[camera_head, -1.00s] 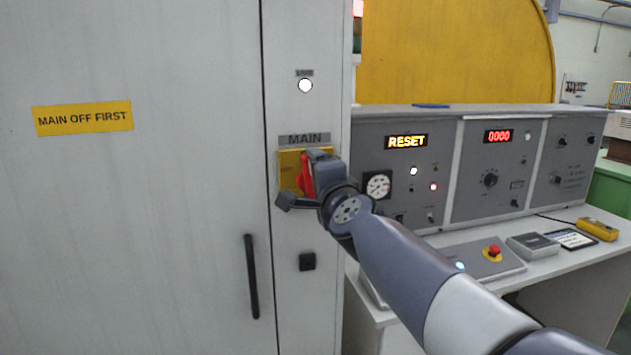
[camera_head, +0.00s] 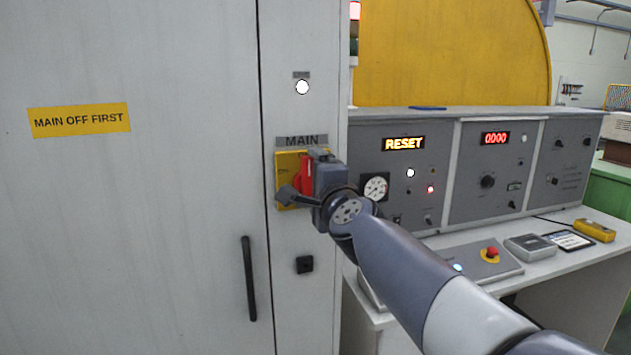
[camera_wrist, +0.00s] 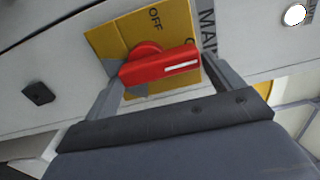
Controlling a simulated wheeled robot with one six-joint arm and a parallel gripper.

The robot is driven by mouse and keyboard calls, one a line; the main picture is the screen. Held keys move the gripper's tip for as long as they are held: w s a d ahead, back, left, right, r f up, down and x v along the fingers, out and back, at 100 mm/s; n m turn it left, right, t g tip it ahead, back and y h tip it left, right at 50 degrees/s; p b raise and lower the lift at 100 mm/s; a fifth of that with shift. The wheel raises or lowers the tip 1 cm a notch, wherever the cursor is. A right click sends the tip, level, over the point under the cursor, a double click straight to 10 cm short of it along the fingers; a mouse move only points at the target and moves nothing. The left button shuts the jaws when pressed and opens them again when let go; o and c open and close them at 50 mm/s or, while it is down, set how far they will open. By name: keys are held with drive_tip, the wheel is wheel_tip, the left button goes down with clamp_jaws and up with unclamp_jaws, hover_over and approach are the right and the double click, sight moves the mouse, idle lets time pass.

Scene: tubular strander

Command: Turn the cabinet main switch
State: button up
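The cabinet main switch has a red handle (camera_head: 306,172) on a yellow plate (camera_head: 285,182) under the MAIN label. In the wrist view the red handle (camera_wrist: 160,66) has a white line on its right part, and the word OFF shows on the yellow plate (camera_wrist: 112,37). My gripper (camera_head: 304,176) is in front of the switch and hides part of it. In the wrist view my gripper (camera_wrist: 163,75) is open, with one finger near each end of the handle. I cannot tell whether the fingers touch it.
A white lamp (camera_head: 302,87) is above the switch and a black square fitting (camera_head: 304,264) below. A dark door handle (camera_head: 249,279) is on the left. A grey control console (camera_head: 440,150) and its desk (camera_head: 560,262), with a red button (camera_head: 492,251), stand right of the cabinet.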

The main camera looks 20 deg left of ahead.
drive_tip(key=shift+o, duration=1.1)
drive_tip(key=v, duration=1)
drive_tip(key=shift+s, duration=0.35)
drive_tip(key=shift+d, duration=0.15)
drive_tip(key=x, duration=1.1)
drive_tip(key=shift+d+r, duration=0.1)
